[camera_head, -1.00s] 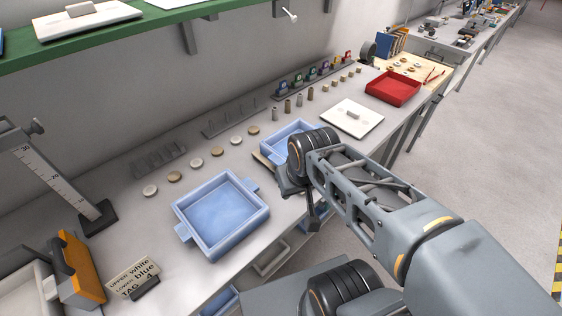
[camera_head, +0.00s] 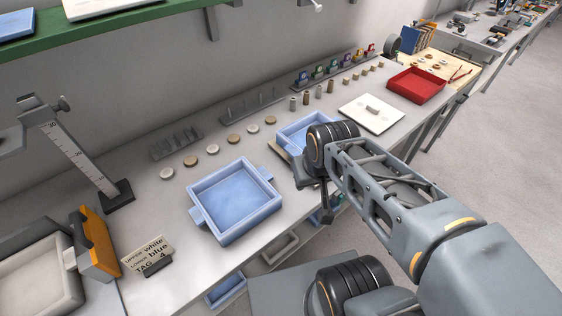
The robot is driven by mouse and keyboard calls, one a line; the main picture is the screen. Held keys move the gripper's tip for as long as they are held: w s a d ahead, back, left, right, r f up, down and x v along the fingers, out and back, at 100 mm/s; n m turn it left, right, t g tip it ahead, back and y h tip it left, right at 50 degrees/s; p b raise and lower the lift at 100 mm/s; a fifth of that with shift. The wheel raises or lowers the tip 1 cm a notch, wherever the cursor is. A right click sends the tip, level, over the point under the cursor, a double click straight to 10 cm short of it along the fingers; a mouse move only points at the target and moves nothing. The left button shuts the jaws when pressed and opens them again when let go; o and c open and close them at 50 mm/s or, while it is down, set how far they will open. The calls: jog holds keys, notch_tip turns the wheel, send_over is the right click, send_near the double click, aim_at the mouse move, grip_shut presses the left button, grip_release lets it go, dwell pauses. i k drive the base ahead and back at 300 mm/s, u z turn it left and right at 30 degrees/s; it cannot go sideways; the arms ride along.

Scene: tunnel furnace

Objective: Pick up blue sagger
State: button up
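A blue sagger (camera_head: 238,236), a square open tray with side tabs, sits on the grey bench left of my arm. It looks empty. A second blue sagger (camera_head: 289,133) sits farther along the bench, partly hidden behind my arm's wrist joint. My gripper (camera_head: 327,203) hangs below that joint near the bench's front edge, right of the nearer sagger and apart from it. Only a dark part of it shows, so its opening cannot be told.
A card reading "upper white, lower blue, tag 4" (camera_head: 148,252) stands at the front left. A white tray (camera_head: 40,283), an orange block (camera_head: 96,250) and a height gauge (camera_head: 80,160) are left. Several discs (camera_head: 212,149) line the back. A white lid (camera_head: 371,112) and red tray (camera_head: 416,84) lie right.

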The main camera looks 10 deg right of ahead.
aim_at(232, 199)
jog(key=u, duration=0.05)
jog(key=k, duration=0.5)
jog(key=z, duration=1.95)
jog(key=k, duration=1)
jog(key=u, duration=1.9)
jog(key=i, duration=0.5)
